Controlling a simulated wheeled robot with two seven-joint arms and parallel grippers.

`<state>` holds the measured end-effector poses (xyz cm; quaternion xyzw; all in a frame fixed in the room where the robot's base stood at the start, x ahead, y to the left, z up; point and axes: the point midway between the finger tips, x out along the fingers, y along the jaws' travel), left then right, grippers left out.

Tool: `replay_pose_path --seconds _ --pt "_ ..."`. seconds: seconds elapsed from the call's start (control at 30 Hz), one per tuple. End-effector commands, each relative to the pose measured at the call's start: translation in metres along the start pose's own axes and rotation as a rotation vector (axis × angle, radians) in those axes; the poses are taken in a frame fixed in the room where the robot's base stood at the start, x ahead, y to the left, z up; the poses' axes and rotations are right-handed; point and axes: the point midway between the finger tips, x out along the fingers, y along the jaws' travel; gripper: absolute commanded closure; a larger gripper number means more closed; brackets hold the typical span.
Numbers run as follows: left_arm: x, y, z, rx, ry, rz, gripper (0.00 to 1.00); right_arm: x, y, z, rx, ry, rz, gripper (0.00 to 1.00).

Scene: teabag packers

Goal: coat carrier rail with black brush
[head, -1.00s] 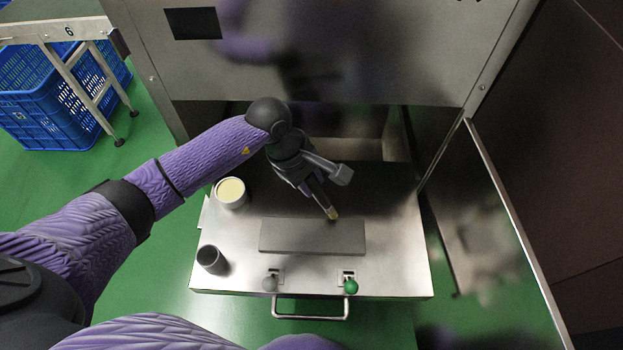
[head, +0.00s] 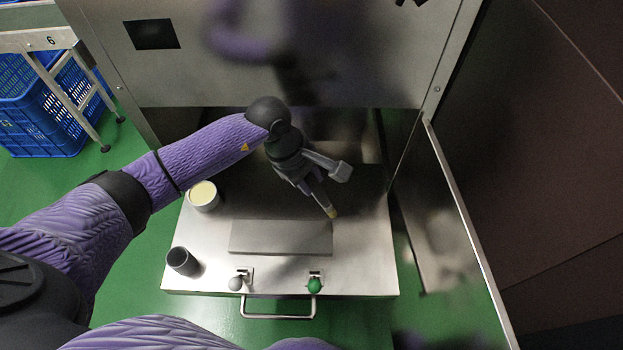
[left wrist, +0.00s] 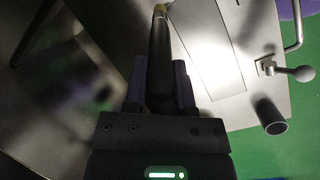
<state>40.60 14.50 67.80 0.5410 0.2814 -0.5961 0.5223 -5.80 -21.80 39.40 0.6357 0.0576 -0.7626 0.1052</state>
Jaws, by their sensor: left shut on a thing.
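My left gripper (head: 309,186) is shut on the black brush (head: 325,204), whose pale yellow tip points down and toward me. In the left wrist view the brush's dark handle (left wrist: 160,55) lies between the fingers of the gripper (left wrist: 160,88). A long flat grey bar (head: 280,238), apparently the carrier rail, lies across the metal drawer top. It also shows in the left wrist view (left wrist: 208,50). The brush tip appears by the bar's far right corner; I cannot tell whether it touches. My right gripper is out of view.
On the drawer top (head: 358,275) stand a white tub with cream contents (head: 203,195), a dark cup (head: 182,261), a grey knob (head: 236,284) and a green knob (head: 315,286). A metal door panel (head: 462,220) stands at right. The cabinet front (head: 270,75) rises behind.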

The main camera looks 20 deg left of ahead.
Motion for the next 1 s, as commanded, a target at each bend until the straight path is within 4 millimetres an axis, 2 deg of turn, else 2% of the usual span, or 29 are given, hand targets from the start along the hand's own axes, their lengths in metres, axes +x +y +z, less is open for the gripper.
replay_pose_path --seconds 0.03,0.5,1.0 --pt "-0.008 0.002 0.001 0.000 0.001 0.003 1.00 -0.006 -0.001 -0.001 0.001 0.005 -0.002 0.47" --pt "-0.048 0.009 0.005 -0.014 0.005 0.007 1.00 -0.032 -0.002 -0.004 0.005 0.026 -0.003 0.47" --pt "-0.053 0.009 0.005 -0.018 0.004 0.005 1.00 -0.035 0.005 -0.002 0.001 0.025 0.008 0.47"
